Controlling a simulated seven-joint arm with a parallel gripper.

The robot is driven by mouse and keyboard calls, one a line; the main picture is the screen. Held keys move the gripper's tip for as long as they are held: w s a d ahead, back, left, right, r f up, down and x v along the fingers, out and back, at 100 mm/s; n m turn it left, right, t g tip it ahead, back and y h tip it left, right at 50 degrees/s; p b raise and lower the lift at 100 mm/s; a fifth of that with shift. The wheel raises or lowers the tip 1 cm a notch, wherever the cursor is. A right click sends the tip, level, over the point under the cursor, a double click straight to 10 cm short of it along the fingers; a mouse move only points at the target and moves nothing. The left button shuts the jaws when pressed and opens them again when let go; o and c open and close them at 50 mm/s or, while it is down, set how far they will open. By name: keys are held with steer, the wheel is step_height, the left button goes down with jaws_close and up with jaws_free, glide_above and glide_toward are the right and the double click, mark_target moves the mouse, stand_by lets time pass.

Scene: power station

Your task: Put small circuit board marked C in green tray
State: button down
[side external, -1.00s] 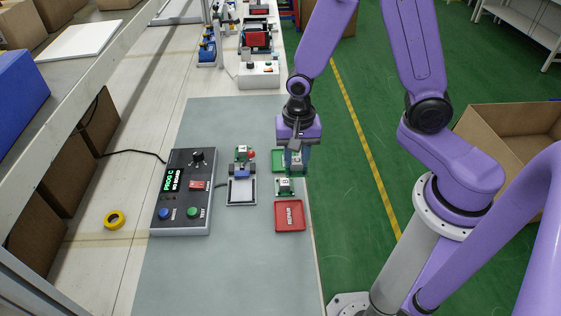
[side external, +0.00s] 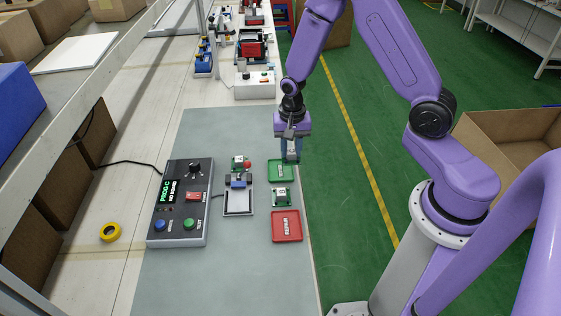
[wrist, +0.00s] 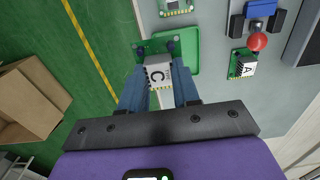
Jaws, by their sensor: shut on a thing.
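The small circuit board marked C (wrist: 157,74) is a green board with a white block on it, seen in the wrist view. My gripper (wrist: 159,84) is shut on it, with a blue-grey finger on each side. In the side view my gripper (side external: 291,157) is above the far right part of the green tray (side external: 283,176). The tray also shows behind the board in the wrist view (wrist: 187,57). The gap between board and tray is hard to judge. The fingers hide most of the board in the side view.
Another small board (side external: 281,196) lies between the green tray and the red tray (side external: 287,226). A board marked A (wrist: 243,66) is near the red-knobbed fixture (side external: 238,205). The PROG C control box (side external: 180,205) stands left. The mat's front is clear.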

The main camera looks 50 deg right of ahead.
glide_above(281, 171)
step_height(281, 171, down, 5)
steer(key=shift+r, duration=0.2)
steer(key=shift+w+f, duration=0.1)
steer(key=shift+f, duration=1.55)
steer(key=c, duration=0.8)
jaws_free()
steer(key=shift+f, duration=0.15)
